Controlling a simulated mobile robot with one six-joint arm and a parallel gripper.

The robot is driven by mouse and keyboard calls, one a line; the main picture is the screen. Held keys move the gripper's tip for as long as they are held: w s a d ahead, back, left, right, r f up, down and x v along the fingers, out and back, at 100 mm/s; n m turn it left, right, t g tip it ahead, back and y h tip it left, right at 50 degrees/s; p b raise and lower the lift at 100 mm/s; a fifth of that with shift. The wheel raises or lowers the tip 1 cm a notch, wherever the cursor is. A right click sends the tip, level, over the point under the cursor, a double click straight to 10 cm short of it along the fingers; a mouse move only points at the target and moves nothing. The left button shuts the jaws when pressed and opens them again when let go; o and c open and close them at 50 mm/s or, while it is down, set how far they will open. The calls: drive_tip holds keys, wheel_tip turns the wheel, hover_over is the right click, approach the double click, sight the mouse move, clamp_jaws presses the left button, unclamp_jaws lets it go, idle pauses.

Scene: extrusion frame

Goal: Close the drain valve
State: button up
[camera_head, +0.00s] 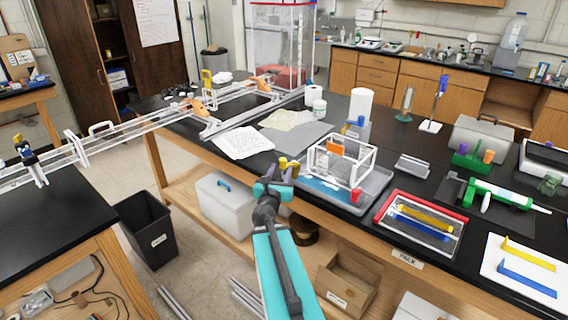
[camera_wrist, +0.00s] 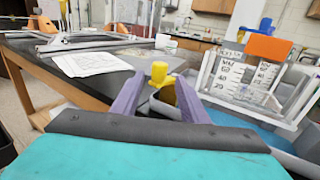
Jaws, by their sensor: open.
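A clear tank in a white frame (camera_head: 340,158) stands in a grey tray (camera_head: 378,180) near the bench's front edge; its graduated wall also shows at the right of the wrist view (camera_wrist: 245,75). A yellow knobbed fitting (camera_wrist: 160,72), which looks like the drain valve, shows between my fingers in the wrist view. In the head view its yellow parts (camera_head: 283,161) are left of the tank. My gripper (camera_head: 281,171) is open, its purple fingers to either side of the fitting in the picture. I cannot tell whether they touch it. The valve's turn position is unclear.
An orange piece (camera_head: 336,149) sits on the tank, and a red piece (camera_head: 356,195) is at its front corner. A red-rimmed tray (camera_head: 431,245) lies to the right. White papers (camera_head: 243,142) lie to the left. A black bin (camera_head: 147,230) stands on the floor.

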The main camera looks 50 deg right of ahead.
drive_tip(key=b, duration=0.3)
drive_tip(key=shift+w+d, duration=0.2)
drive_tip(key=shift+w+d+r, duration=0.15)
drive_tip(key=shift+d, duration=0.05)
drive_tip(key=shift+p+x, duration=0.9)
drive_tip(key=shift+x, duration=3)
